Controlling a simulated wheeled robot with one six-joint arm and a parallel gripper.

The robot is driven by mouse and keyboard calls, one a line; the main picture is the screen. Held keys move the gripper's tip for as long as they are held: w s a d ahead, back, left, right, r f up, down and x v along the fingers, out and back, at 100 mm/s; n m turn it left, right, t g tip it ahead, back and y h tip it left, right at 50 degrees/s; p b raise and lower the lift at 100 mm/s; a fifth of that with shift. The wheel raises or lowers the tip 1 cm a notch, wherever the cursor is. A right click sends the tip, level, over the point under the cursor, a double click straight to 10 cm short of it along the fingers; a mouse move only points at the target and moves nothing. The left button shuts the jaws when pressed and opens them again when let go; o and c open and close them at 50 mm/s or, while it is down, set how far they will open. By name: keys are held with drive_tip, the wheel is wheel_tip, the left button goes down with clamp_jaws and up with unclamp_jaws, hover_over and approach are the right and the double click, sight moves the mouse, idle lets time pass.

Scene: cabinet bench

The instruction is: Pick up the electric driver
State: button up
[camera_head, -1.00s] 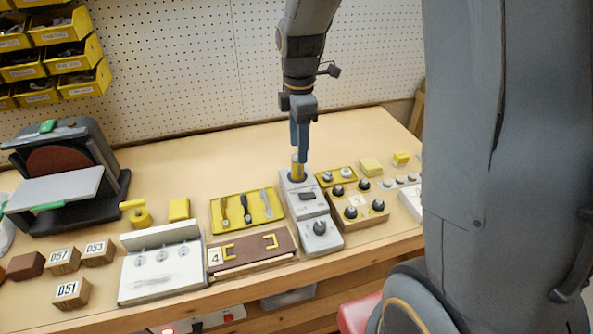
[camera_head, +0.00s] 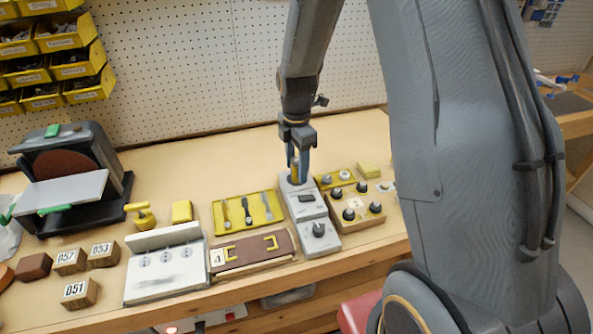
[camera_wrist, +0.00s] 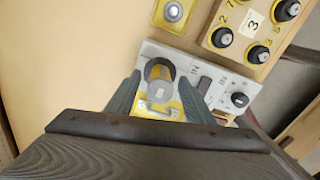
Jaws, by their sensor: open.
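A yellow and grey upright tool, which looks like the electric driver (camera_wrist: 160,108), stands in the round dark socket of a grey bench unit (camera_head: 312,212). In the head view only a little yellow of it shows between my fingers. My gripper (camera_head: 298,172) points down over the socket. Its two blue-grey fingers are open, one on each side of the tool, and my gripper also shows in the wrist view (camera_wrist: 158,98). I cannot tell whether either finger touches it.
A yellow tray (camera_head: 235,222) with hand tools lies left of the unit. A tan knob box (camera_head: 357,215) and a small yellow tray (camera_head: 339,178) stand close on its right. A pegboard wall (camera_head: 190,60) rises behind. The bench behind the unit is clear.

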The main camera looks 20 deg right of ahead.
drive_tip(key=shift+f, duration=0.1)
clamp_jaws()
idle(0.3)
wheel_tip(320, 180, up, 10)
drive_tip(key=shift+r+b, duration=0.1)
drive_tip(key=shift+b, duration=1.1)
